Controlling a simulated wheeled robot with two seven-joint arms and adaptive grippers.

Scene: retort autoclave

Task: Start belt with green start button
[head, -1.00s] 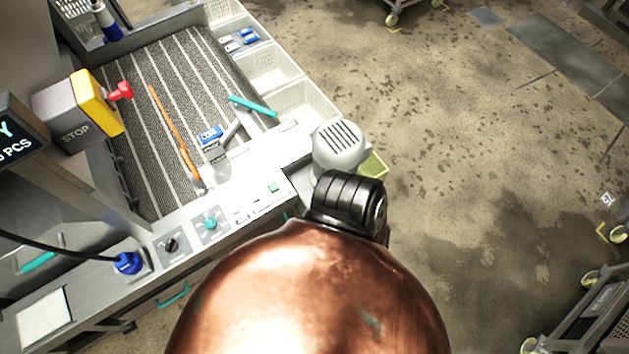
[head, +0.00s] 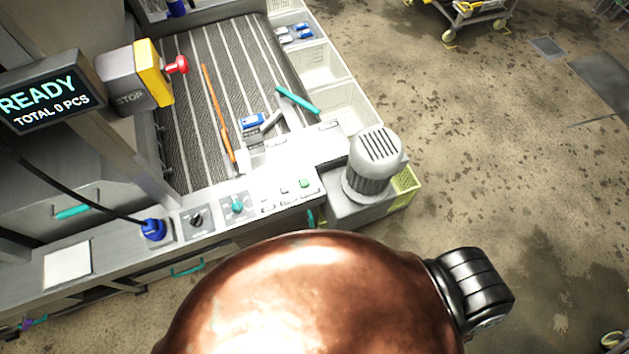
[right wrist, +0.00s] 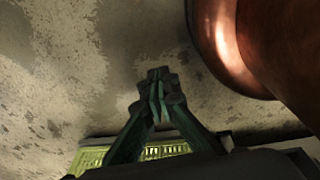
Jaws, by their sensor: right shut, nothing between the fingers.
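The green start button (head: 305,183) sits on the grey control panel (head: 270,199) at the front edge of the belt (head: 190,110). A display (head: 45,102) at the left reads READY, TOTAL 0 PCS. In the right wrist view my right gripper (right wrist: 157,82) is shut and empty, over the concrete floor, with a yellow-green crate (right wrist: 135,155) at the bottom edge. The button is not in that view. Neither gripper shows in the head view.
A grey motor (head: 374,165) stands right of the panel, above the crate (head: 403,187). A yellow stop box (head: 152,75) with a red knob is at the left. A teal knob (head: 237,206) and a blue plug (head: 153,229) are on the panel. White bins (head: 350,105) line the belt's right side.

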